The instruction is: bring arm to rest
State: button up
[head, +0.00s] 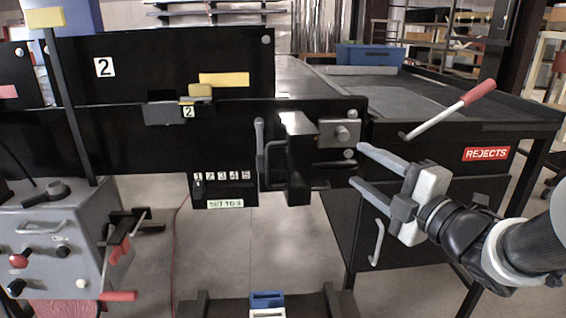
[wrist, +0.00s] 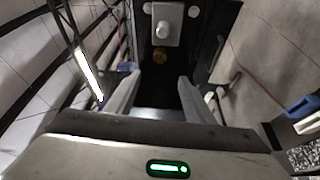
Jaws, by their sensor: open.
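My gripper (head: 357,166) is at the right of the head view, in front of the conveyor's black side panel. Its two grey fingers are apart and point left, with nothing between them. Their tips are close to the right of a black bracket (head: 300,160) with a grey plate and knob (head: 341,133). I cannot tell whether they touch the panel. In the wrist view, the fingers (wrist: 158,82) are spread, and the light plate with its knob (wrist: 163,28) lies beyond them.
A grey control box (head: 45,240) with several knobs stands at the left. A blue block (head: 267,299) sits low in front. Open floor (head: 225,250) shows below the conveyor.

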jog(key=shift+w+d, duration=0.1)
jog(key=s+d+f+m+g+h, duration=0.25)
jog(key=d+m+g+h, duration=0.2)
jog(key=m+h, duration=0.75)
jog(key=s+a+f+m+g+y, duration=0.3)
jog(key=s+a+m, duration=0.25)
jog(key=s, duration=0.25)
jog(key=s+a+f+m+g+y, duration=0.2)
jog(key=s+a+f+m+g, duration=0.15)
jog(key=s+a, duration=0.3)
notch_tip(320, 180, up, 25)
jog(key=p, duration=2.5)
jog(key=shift+s+d+m, duration=0.25)
jog(key=shift+d+m, duration=0.05)
jog(key=shift+d, duration=0.15)
jog(key=shift+r, duration=0.1)
